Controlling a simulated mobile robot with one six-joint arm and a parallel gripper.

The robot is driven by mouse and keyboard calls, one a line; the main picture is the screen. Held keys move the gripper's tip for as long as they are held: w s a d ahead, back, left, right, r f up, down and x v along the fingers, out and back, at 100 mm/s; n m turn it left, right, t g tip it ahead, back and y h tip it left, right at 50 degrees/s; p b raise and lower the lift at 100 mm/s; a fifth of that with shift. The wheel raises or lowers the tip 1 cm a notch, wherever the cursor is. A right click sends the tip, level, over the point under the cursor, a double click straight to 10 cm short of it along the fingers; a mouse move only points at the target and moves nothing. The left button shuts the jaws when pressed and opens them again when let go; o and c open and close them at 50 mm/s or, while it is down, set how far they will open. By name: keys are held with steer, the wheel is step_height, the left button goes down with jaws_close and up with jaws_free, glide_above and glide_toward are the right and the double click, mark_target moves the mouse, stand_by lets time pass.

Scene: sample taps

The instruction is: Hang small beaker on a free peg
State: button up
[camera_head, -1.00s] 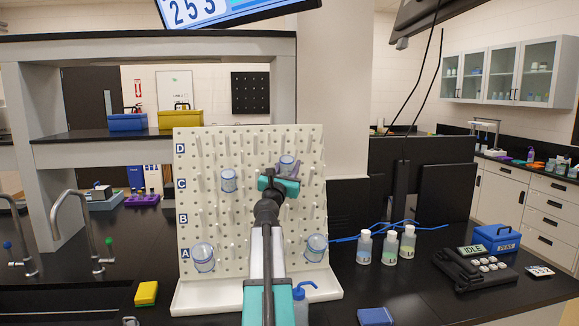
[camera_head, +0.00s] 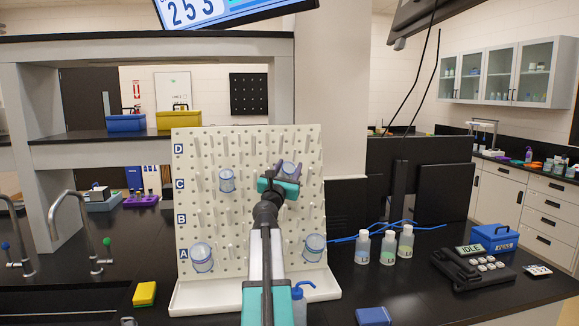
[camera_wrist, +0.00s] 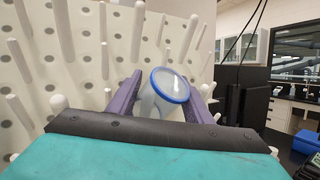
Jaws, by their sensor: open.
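The small beaker, clear with a blue rim, shows in the wrist view (camera_wrist: 168,88) between my gripper's two purple fingers. It is tilted, with its mouth toward the camera. In the head view the beaker (camera_head: 288,168) is at the upper right of the white pegboard (camera_head: 240,228), near row C. My gripper (camera_head: 286,172) is open around it, and the fingers also show in the wrist view (camera_wrist: 163,100). Whether a peg is inside the beaker is hidden. Other beakers hang at row C left (camera_head: 227,180), row A left (camera_head: 202,257) and lower right (camera_head: 314,247).
Many bare pegs show around the gripper. A blue-topped wash bottle (camera_head: 300,303) stands at the board's base tray. Several small bottles (camera_head: 389,247) and a dark keypad device (camera_head: 473,266) stand to the right. A yellow sponge (camera_head: 144,294) lies at the left.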

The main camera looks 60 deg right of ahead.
steer(key=shift+w+d+f+n+t+y, duration=0.15)
steer(key=shift+w+f, duration=0.2)
steer(key=shift+f, duration=0.2)
steer(key=shift+w+a+f+n+t+y, duration=0.15)
steer(key=shift+w+f, duration=0.15)
steer(key=shift+f, duration=0.25)
steer(key=shift+s+a+f+b, duration=0.15)
steer(key=shift+a+f, duration=0.15)
steer(key=shift+a, duration=0.2)
steer(key=shift+w+a+f+b, duration=0.15)
steer(key=shift+a+f, duration=0.1)
steer(key=shift+a, duration=0.25)
steer(key=shift+s+a+f+b, duration=0.15)
steer(key=shift+a+f, duration=0.15)
steer(key=shift+a, duration=0.2)
steer(key=s+a+b, duration=0.1)
steer(key=s+a, duration=0.2)
steer(key=a, duration=0.7)
steer(key=shift+f, duration=0.15)
